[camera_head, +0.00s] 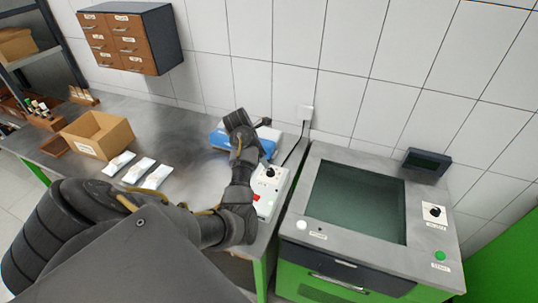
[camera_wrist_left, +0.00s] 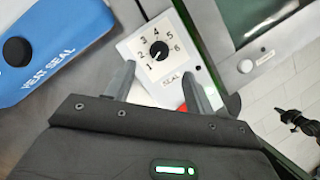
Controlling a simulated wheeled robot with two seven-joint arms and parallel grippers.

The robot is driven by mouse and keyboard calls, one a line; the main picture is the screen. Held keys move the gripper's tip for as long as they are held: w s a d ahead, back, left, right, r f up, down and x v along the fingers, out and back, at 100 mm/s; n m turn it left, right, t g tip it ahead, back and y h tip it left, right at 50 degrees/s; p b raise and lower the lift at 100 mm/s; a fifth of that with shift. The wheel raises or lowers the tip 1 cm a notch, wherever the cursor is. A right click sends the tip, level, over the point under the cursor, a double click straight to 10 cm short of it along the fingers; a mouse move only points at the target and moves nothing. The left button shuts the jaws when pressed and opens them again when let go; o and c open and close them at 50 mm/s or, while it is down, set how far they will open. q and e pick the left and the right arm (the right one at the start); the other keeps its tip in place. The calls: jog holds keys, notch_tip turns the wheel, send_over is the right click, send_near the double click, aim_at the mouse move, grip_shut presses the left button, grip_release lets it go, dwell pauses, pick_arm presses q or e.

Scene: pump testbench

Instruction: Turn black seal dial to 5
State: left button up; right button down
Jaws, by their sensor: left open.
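The black seal dial (camera_wrist_left: 158,49) sits on a white panel marked 1 to 6 and labelled SEAL. Its pointer mark appears to face the low-number side, near 1, but it is small. In the head view the dial (camera_head: 270,172) is on the white control box between the blue heat sealer and the green machine. My left gripper (camera_wrist_left: 158,72) is open, with one finger on each side of the panel's lower part, short of the dial in the picture. The fingers look empty. I cannot tell their height above the panel. My right gripper is not in view.
The blue heat sealer (camera_wrist_left: 52,45) is left of the dial panel. A red button (camera_head: 256,197) is on the control box. The green machine (camera_head: 345,281) stands close on the right. White pouches (camera_head: 137,170) and a cardboard box (camera_head: 97,135) lie on the bench at left.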

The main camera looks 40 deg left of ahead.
aim_at(270, 170)
pick_arm(q)
jog(key=p+x, duration=0.1)
jog(key=x, duration=0.7)
jog(key=shift+f, duration=0.2)
jog(key=c, duration=1)
jog(key=shift+o, duration=0.2)
